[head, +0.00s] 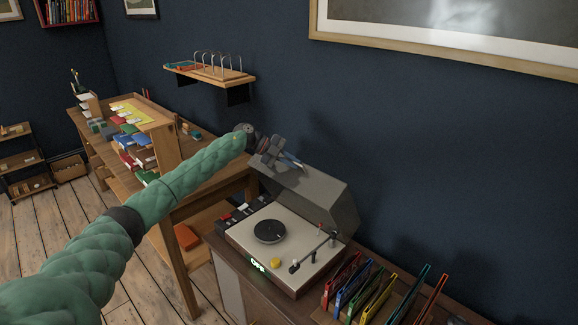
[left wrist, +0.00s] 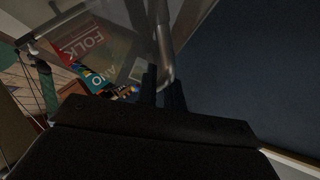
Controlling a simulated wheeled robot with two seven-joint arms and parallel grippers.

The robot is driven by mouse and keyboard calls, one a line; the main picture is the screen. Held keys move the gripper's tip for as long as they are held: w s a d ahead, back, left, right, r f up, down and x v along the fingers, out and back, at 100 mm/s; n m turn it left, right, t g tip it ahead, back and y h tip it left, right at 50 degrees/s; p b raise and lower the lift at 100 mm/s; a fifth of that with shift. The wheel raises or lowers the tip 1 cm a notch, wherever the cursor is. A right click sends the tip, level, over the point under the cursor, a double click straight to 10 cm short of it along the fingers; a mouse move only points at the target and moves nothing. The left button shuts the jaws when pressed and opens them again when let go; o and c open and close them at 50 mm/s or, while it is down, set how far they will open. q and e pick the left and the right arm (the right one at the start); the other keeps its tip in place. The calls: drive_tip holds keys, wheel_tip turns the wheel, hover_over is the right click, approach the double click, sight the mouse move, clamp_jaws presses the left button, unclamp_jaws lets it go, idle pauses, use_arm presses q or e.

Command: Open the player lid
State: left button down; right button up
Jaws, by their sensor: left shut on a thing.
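The record player (head: 248,242) stands on a wooden cabinet, with a dark round platter (head: 269,231) and a tonearm at its right. Its smoky clear lid (head: 318,196) is raised and tilted up over the back of the player, so the deck shows. My left gripper (head: 281,157) is at the lid's upper left edge and is shut on it. In the left wrist view the dark fingers (left wrist: 164,88) close at a grey bar (left wrist: 163,42) along the see-through lid. The exact contact is dark. My right gripper is out of view.
A wooden desk (head: 180,205) with books is at the left. A small wall shelf (head: 210,76) and a framed picture (head: 440,40) hang on the dark wall behind.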

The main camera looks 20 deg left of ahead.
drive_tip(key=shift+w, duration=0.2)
use_arm(q)
drive_tip(key=c, duration=1.5)
unclamp_jaws()
drive_tip(key=shift+w, duration=0.1)
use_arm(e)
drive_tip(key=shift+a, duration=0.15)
use_arm(q)
drive_tip(key=shift+a, duration=0.1)
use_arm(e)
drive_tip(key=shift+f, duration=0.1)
